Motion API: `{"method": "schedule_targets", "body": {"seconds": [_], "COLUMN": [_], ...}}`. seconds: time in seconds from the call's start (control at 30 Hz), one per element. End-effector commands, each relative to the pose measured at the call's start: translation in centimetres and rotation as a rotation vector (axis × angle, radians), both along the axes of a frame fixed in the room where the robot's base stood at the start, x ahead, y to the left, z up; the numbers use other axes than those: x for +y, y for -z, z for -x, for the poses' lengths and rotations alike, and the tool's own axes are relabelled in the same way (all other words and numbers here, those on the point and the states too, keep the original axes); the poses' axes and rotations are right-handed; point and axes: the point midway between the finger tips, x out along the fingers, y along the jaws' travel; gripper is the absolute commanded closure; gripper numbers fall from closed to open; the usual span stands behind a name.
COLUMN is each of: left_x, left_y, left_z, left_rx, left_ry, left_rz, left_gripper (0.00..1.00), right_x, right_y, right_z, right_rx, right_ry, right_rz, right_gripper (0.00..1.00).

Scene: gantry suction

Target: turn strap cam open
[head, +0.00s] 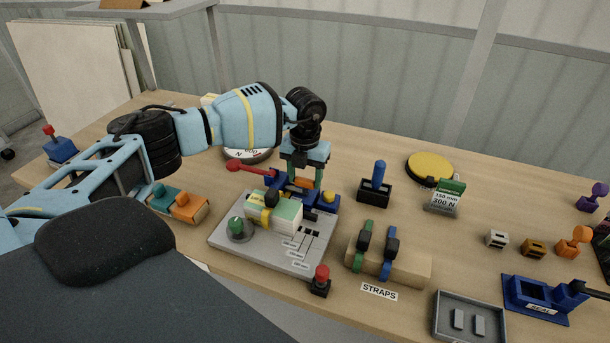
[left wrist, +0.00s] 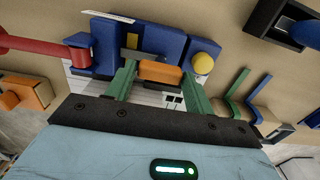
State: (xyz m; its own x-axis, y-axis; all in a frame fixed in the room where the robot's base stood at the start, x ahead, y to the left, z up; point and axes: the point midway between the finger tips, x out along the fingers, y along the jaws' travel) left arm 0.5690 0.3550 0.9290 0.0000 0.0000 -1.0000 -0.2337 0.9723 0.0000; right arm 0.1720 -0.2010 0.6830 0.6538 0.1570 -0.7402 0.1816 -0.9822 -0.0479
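A blue fixture (left wrist: 160,37) with a red handle (head: 248,168) and a yellow knob (head: 329,197) stands at the back of a grey plate (head: 222,238). An orange block (left wrist: 160,73) is at the fixture's front; I cannot tell for certain if it is the strap cam. My left gripper (head: 304,176) points down over the fixture. In the left wrist view its green fingers (left wrist: 160,82) stand apart on either side of the orange block, with small gaps showing. A yellow strap with a black buckle (head: 272,198) crosses a pale block (head: 285,213) in front. My right gripper is out of view.
A wooden stand (head: 408,268) carries green and blue straps at the front. A red-topped button (head: 321,276) stands at the plate's corner. A blue lever (head: 379,172) and a yellow disc (head: 431,167) are to the right. An orange-and-teal piece (head: 180,205) lies left.

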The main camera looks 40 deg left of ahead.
Motion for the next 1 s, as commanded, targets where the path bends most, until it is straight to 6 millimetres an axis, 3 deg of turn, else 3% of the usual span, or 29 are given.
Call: {"method": "schedule_targets", "body": {"seconds": [0.03, 0.2, 0.57, 1.0], "left_x": [-0.01, -0.01, 0.01, 0.02], "left_y": [-0.02, -0.03, -0.07, -0.12], "left_z": [0.0, 0.0, -0.02, -0.07], "left_rx": [0.0, 0.0, 0.0, -0.001], "left_ry": [0.0, 0.0, 0.067, 0.422], "left_rz": [0.0, 0.0, 0.0, 0.001], "left_gripper": [0.54, 0.74, 0.74, 0.74], "right_x": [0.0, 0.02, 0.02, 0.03], "right_y": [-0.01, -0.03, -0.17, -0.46], "right_z": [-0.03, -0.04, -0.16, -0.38], "right_rx": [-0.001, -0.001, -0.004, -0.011], "right_ry": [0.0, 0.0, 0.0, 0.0], "right_rz": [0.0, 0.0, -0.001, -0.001], "right_gripper": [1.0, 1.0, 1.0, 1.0]}}
